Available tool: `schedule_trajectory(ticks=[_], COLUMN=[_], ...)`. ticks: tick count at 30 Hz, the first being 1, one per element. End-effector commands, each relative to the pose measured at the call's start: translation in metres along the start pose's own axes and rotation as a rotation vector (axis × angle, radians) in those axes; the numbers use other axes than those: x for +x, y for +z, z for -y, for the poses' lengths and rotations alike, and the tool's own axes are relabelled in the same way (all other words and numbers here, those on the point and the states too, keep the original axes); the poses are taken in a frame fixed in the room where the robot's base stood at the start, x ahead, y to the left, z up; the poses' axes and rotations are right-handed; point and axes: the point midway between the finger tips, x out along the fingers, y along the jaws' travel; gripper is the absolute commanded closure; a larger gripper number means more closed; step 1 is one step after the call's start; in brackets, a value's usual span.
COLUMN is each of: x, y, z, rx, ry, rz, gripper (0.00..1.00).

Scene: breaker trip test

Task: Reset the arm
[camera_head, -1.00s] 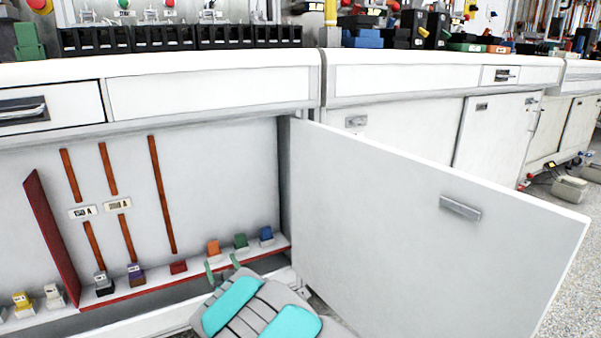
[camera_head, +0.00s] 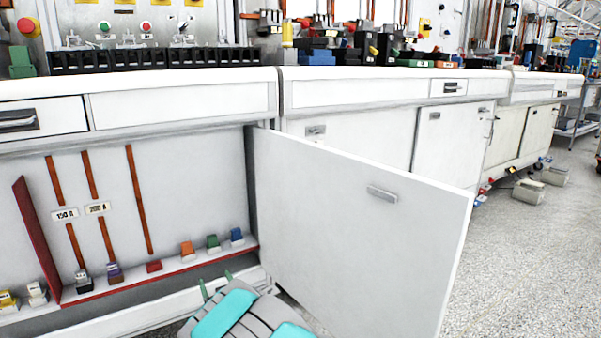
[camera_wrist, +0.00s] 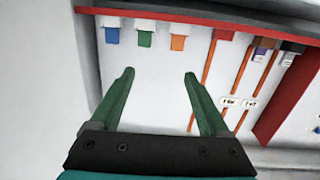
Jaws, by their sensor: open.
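My gripper (camera_head: 215,284) is low in front of the open cabinet, at the bottom of the head view. In the wrist view its two green fingers (camera_wrist: 158,75) are spread apart with nothing between them. My grey and turquoise arm covers part of the cabinet's lower front edge. Past the fingertips, the wrist view shows a blue block (camera_wrist: 112,35), a green block (camera_wrist: 145,38) and an orange block (camera_wrist: 178,42) on the red-edged shelf (camera_wrist: 200,18). The wrist picture appears upside down against the head view.
A white cabinet door (camera_head: 350,230) stands open to the right of my gripper. A dark red divider (camera_head: 38,240) stands in the cabinet at left. Labels 150 A (camera_head: 65,214) and 200 A (camera_head: 97,208) mark copper bars.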

Motion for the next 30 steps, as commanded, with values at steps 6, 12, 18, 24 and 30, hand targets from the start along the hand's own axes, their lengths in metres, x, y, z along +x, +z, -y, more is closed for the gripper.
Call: schedule_trajectory(ticks=[6, 12, 18, 24, 30], x=[-0.01, -0.033, -0.092, -0.175, -0.264], y=[-0.008, -0.014, -0.019, -0.019, -0.019], z=[-0.039, -0.088, -0.153, -0.195, -0.21], rx=[-0.001, 0.006, 0.045, 0.109, 0.183], ry=[0.072, 0.161, 0.288, 0.383, 0.432], rz=[0.083, 0.205, 0.416, 0.644, 0.851], gripper=[0.21, 0.21, 0.21, 0.21, 0.21])
